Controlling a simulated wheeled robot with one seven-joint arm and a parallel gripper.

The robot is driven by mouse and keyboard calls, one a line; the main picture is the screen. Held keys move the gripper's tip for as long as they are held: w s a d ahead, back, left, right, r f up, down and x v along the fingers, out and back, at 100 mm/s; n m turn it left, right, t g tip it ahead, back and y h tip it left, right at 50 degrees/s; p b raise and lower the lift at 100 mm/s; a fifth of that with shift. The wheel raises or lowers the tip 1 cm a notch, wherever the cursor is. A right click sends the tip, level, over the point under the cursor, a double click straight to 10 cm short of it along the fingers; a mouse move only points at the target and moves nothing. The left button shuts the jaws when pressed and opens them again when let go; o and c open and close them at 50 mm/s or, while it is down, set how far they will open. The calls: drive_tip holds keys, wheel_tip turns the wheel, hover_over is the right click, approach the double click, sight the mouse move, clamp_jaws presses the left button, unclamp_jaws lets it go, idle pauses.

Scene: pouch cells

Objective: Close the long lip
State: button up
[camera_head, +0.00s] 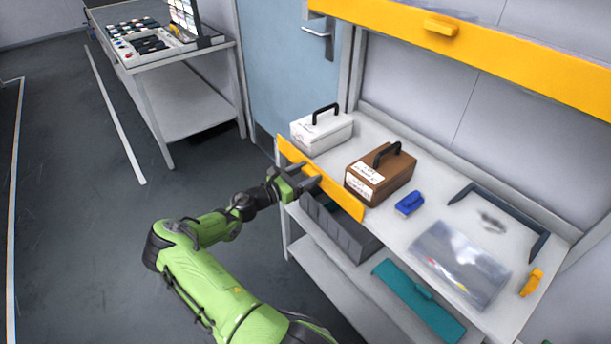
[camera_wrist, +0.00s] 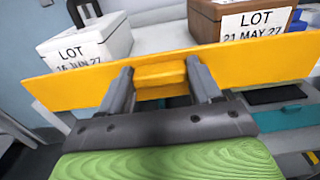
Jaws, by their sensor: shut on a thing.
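A long yellow lip (camera_head: 345,201) runs along the left part of the bench's front edge in the head view. In the wrist view the lip (camera_wrist: 255,62) spans the picture as a flat yellow board, slightly slanted. Its block handle (camera_wrist: 160,73) sits between my two fingers. My gripper (camera_head: 309,179) is shut on that handle from the front; it also shows in the wrist view (camera_wrist: 160,80). The lip stands in front of the lower parts of a white case (camera_wrist: 85,40) and a brown case (camera_wrist: 240,18).
The white case (camera_head: 321,131) and brown case (camera_head: 380,174) stand on the bench. A blue block (camera_head: 409,203) and a clear pouch (camera_head: 460,264) lie to the right. A teal panel (camera_head: 420,301) is below, and a yellow panel (camera_head: 500,60) overhangs above.

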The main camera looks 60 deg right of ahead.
drive_tip(key=shift+r, duration=0.35)
drive_tip(key=o, duration=1.5)
drive_tip(key=shift+f, duration=0.1)
drive_tip(key=p+v, duration=0.1)
drive_tip(key=v, duration=1.4)
drive_tip(key=shift+w+a+p, duration=0.2)
drive_tip(key=shift+a+p, duration=0.2)
